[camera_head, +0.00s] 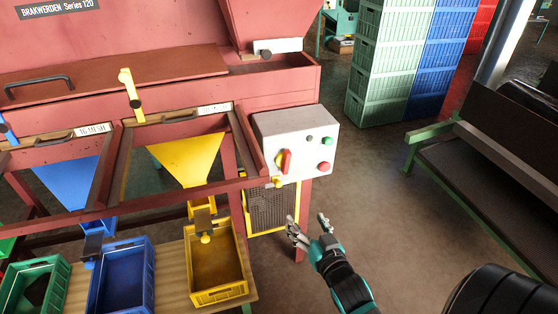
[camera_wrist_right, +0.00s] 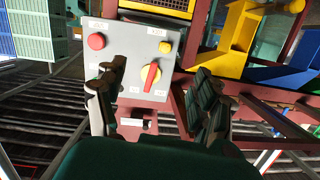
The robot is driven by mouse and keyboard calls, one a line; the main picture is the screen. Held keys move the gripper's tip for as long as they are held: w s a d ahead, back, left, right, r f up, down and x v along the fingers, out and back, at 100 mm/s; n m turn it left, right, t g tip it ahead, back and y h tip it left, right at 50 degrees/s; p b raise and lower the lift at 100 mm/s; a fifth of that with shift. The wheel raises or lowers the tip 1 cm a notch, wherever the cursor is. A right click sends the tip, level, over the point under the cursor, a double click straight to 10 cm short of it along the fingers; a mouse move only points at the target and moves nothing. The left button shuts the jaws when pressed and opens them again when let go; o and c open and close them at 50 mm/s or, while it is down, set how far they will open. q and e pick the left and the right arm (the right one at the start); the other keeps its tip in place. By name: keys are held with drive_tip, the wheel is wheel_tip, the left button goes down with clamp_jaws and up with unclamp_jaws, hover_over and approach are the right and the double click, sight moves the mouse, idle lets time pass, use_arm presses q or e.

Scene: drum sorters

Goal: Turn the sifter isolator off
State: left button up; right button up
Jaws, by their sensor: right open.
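The sifter isolator (camera_head: 284,161) is a red rotary handle on a yellow plate, on the left of the grey control box (camera_head: 318,131). Its handle stands roughly upright in the head view. In the right wrist view the isolator (camera_wrist_right: 151,75) shows between my fingers, on the box face (camera_wrist_right: 130,65). My right gripper (camera_head: 308,222) is open and empty, below and slightly right of the box in the head view, apart from the handle. Its open fingers also show in the right wrist view (camera_wrist_right: 160,78). My left gripper is out of view.
The red sifter frame (camera_head: 254,160) and a yellow crate (camera_head: 219,293) are at left. Stacked green crates (camera_head: 378,70) stand behind. A green-edged conveyor (camera_head: 490,150) is at right, with open floor between.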

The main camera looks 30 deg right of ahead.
sight(289, 157)
wheel_tip(289, 157, up, 8)
drive_tip(key=t+h, duration=0.1)
drive_tip(key=t, duration=0.1)
drive_tip(key=x, duration=0.5)
drive_tip(key=p+x, duration=0.1)
drive_tip(key=x, duration=0.5)
drive_tip(key=p+x, duration=0.1)
drive_tip(key=x, duration=0.5)
drive_tip(key=shift+w+d, duration=0.15)
drive_tip(key=shift+d, duration=0.25)
